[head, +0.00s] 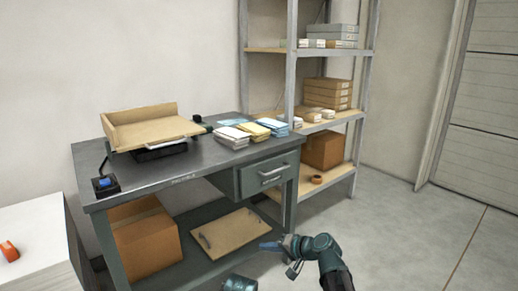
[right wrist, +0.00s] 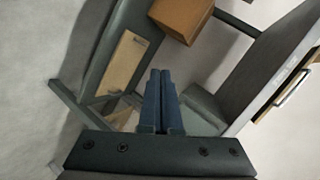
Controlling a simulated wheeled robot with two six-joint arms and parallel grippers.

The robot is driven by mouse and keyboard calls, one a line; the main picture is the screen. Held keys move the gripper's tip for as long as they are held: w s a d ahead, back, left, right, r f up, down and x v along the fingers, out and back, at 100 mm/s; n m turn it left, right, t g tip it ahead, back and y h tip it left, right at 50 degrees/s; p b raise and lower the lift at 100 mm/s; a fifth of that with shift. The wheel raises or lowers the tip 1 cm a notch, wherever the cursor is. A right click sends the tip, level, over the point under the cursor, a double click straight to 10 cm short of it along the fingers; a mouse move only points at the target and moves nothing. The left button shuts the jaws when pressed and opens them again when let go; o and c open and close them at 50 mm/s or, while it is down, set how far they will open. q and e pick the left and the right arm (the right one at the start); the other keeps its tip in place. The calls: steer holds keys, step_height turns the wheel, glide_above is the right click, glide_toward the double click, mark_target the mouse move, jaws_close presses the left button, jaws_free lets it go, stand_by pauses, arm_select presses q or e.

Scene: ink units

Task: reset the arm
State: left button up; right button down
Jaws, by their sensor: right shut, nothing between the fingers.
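My right gripper (head: 268,245) comes in from the lower right in the head view. It is low in front of the workbench (head: 160,177), below the drawer (head: 268,175). In the right wrist view its two blue fingers (right wrist: 159,95) are together with nothing between them. The gripper is shut and empty. A teal part of my own body shows at the bottom edge of the head view. My left gripper is not in view.
The bench holds a wooden tray (head: 140,113) and paper stacks (head: 232,137). A cardboard box (head: 145,240) and a wooden board (head: 228,233) lie on its lower shelf. A metal rack (head: 291,90) stands behind right. The floor (head: 410,235) at right is clear.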

steer(key=s+d+f+n+g+h, duration=0.1)
steer(key=s+d+f+g+h, duration=0.2)
steer(key=s, duration=0.4)
steer(key=s+d+f+n+g+h, duration=0.2)
steer(key=s+d+f+h, duration=0.15)
steer(key=s+d, duration=0.25)
steer(key=s+d+f+n+g+h, duration=0.1)
steer(key=s+d+f+g+h, duration=0.15)
steer(key=s+d+f, duration=0.35)
steer(key=s+a+r+n+h+p, duration=0.1)
steer(key=s+a+r+n, duration=0.15)
steer(key=a, duration=0.35)
steer(key=s+a+r+n+h+p, duration=0.1)
steer(key=s+a+p, duration=0.15)
steer(key=a, duration=0.35)
step_height(320, 180, up, 38)
steer(key=s+p, duration=0.1)
steer(key=p, duration=3.5)
steer(key=shift+a+p, duration=0.25)
steer(key=shift+p, duration=0.15)
